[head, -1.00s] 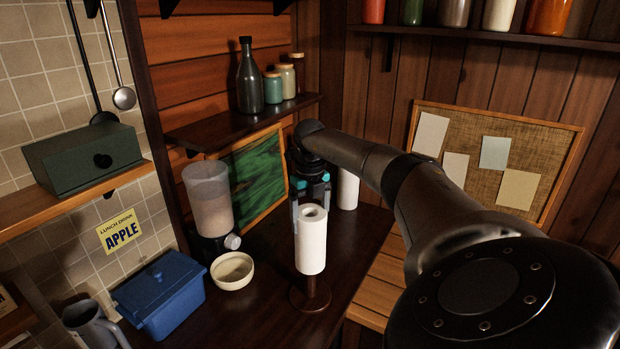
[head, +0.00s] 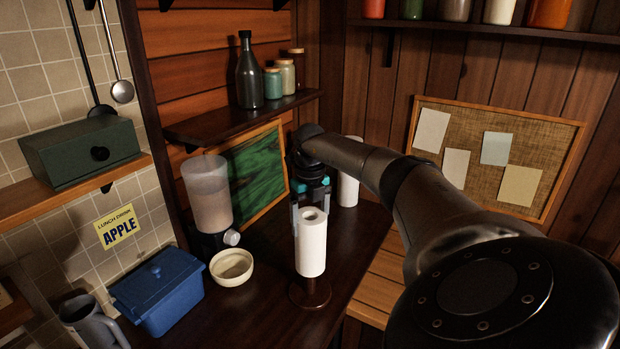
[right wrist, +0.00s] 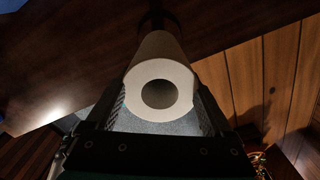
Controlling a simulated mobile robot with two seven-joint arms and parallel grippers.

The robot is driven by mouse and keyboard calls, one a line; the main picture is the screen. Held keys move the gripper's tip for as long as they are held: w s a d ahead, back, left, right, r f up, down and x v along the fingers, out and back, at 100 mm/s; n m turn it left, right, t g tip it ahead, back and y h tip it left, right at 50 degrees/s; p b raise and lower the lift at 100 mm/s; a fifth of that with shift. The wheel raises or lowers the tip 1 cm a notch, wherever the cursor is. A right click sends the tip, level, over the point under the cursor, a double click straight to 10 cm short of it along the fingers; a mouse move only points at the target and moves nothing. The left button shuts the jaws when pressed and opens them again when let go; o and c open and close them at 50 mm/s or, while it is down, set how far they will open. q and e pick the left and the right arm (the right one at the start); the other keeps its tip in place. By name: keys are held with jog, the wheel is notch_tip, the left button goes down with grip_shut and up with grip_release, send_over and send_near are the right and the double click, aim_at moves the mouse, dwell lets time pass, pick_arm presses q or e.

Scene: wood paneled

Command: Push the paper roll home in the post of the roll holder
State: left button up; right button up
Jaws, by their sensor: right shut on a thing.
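The white paper roll (head: 311,246) stands upright above the round brown base of the roll holder (head: 310,294) in the head view. A short stretch of brown post shows between the roll's lower end and the base; the rest of the post is hidden. My right gripper (head: 311,205) comes from above and is shut on the roll's upper end. In the right wrist view the roll's end ring (right wrist: 137,90) faces the camera, with a dark hole and my right gripper's fingers (right wrist: 160,112) on either side. My left gripper is not in view.
A second white roll (head: 348,188) stands behind the gripper. A cream bowl (head: 232,280), a dispenser (head: 208,195) and a blue box (head: 160,290) are on the dark counter at left. The counter's right edge (head: 370,275) is close to the holder.

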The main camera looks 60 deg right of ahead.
aim_at(310, 249)
jog(key=shift+f+b, duration=3.2)
jog(key=shift+f, duration=1.5)
jog(key=o, duration=1.2)
jog(key=shift+o, duration=0.2)
jog(key=shift+r, duration=0.1)
notch_tip(310, 249, up, 15)
